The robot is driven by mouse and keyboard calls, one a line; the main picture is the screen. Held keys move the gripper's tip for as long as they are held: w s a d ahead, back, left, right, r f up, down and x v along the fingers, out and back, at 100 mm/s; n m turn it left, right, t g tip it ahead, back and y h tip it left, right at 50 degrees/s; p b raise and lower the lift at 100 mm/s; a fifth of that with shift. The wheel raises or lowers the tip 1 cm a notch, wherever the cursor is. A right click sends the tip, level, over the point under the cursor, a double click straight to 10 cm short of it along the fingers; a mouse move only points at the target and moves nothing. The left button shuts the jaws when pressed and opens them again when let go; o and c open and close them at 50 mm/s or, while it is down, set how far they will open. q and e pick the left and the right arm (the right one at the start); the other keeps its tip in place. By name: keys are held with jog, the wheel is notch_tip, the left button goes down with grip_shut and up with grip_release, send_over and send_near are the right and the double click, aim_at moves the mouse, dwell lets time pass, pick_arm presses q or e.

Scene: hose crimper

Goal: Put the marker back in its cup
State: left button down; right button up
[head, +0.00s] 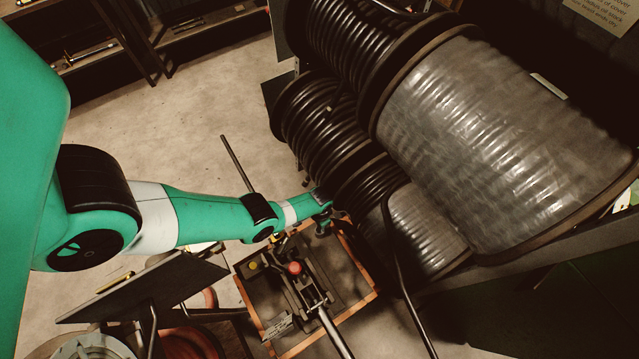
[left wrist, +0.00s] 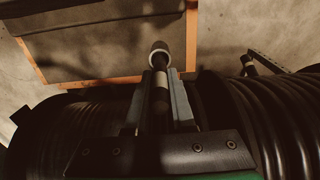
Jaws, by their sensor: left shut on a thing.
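My left gripper (head: 336,217) reaches in from the left, over the far edge of the orange-edged bench and close to the black hose reels. In the left wrist view my left gripper (left wrist: 162,82) is shut on a dark, slim cylinder with a pale ring, which I take to be the marker (left wrist: 160,95). Its ringed end sticks out beyond the fingertips. In the head view the marker is too small and covered to make out. I cannot pick out the marker's cup in either view. My right gripper is not in view.
A lever machine with a red knob (head: 295,268) stands on the bench (head: 355,254). Large hose reels (head: 500,130) crowd the right of my left gripper. A tilted dark panel (head: 150,287) stands at lower left. Open floor (head: 190,130) lies behind the arm.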

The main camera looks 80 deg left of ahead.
pick_arm(q)
notch_tip(320, 180, down, 4)
jog(key=b, duration=0.3)
jog(key=shift+b, duration=0.4)
jog(key=shift+r, duration=0.25)
jog(key=shift+f, duration=0.15)
jog(key=c, duration=0.8)
grip_release()
jog(key=shift+o, duration=0.2)
notch_tip(320, 180, up, 12)
jog(key=p, duration=1.2)
jog(key=shift+r+p, duration=0.25)
jog(key=shift+p, duration=0.05)
jog(key=shift+f, duration=0.1)
